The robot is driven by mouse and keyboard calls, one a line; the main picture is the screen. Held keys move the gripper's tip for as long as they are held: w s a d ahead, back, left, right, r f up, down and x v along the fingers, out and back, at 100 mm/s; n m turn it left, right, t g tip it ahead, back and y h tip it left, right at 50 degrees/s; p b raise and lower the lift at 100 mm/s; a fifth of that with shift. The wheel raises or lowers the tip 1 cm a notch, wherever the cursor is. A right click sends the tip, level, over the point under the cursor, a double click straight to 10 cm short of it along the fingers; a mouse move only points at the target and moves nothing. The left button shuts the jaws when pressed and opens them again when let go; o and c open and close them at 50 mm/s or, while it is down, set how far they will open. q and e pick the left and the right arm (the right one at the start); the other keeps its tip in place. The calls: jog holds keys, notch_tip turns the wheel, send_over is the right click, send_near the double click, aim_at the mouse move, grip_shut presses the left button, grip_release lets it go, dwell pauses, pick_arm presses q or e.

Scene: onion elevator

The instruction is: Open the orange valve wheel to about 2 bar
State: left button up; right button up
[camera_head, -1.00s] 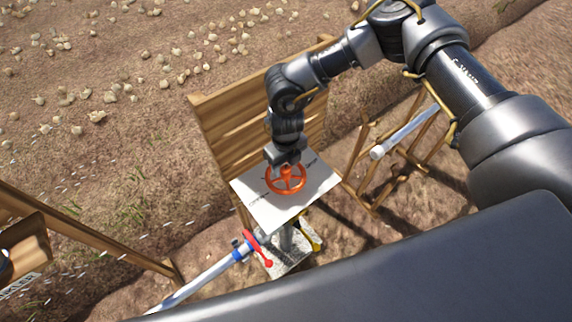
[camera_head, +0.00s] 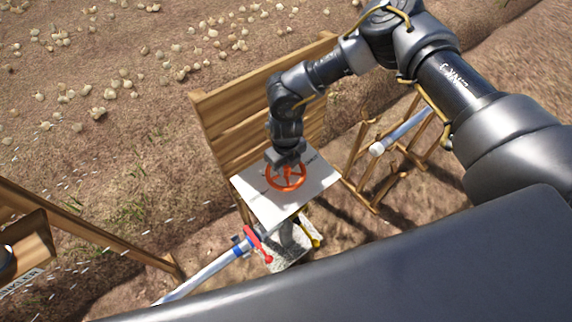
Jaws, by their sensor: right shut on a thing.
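The orange valve wheel (camera_head: 286,186) lies flat above a white panel (camera_head: 283,208) with small dark lettering that I cannot read. My right gripper (camera_head: 286,165) reaches down from above onto the far side of the wheel and is shut on it. Its fingertips are mostly hidden by the gripper body. No pressure gauge reading can be made out. My left gripper is not in view.
A wooden plank backboard (camera_head: 228,125) stands behind the panel. Below it are a red lever (camera_head: 258,245) and a pale pipe (camera_head: 205,275) running left. A wooden rack (camera_head: 385,165) with a white pipe stands right. Onions (camera_head: 98,112) lie on the soil.

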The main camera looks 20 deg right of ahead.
jog(key=shift+f+n+b, duration=0.3)
jog(key=shift+b, duration=0.2)
jog(key=shift+r, duration=0.1)
jog(key=shift+r+n, duration=0.15)
jog(key=shift+n, duration=0.25)
jog(key=o, duration=1)
notch_tip(320, 180, up, 10)
jog(key=b, duration=0.3)
jog(key=shift+b, duration=0.35)
jog(key=shift+r, duration=0.5)
jog(key=shift+f, duration=0.1)
